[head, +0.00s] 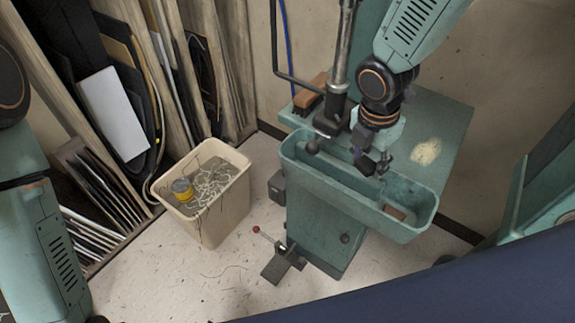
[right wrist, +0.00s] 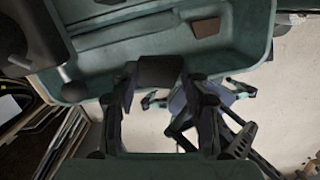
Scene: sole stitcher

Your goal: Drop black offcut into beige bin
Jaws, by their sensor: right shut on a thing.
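My right gripper (head: 376,165) hangs over the teal trough of the stitching machine and is shut on the black offcut (head: 364,165). In the right wrist view the black offcut (right wrist: 160,70) is a small dark square piece between the fingertips, with the trough behind it. The beige bin (head: 231,210) stands on the floor left of the machine, apart from the gripper. It holds pale thread scraps and a yellow spool (head: 182,188). My left gripper is not in view; only part of my left arm shows at the left edge.
The teal trough (head: 425,215) has a raised rim and holds a brown piece (head: 395,212). The machine's metal post (head: 343,50) rises close beside my right arm. A red-knobbed pedal (head: 283,262) sits on the floor. Boards and sheets lean at the left wall.

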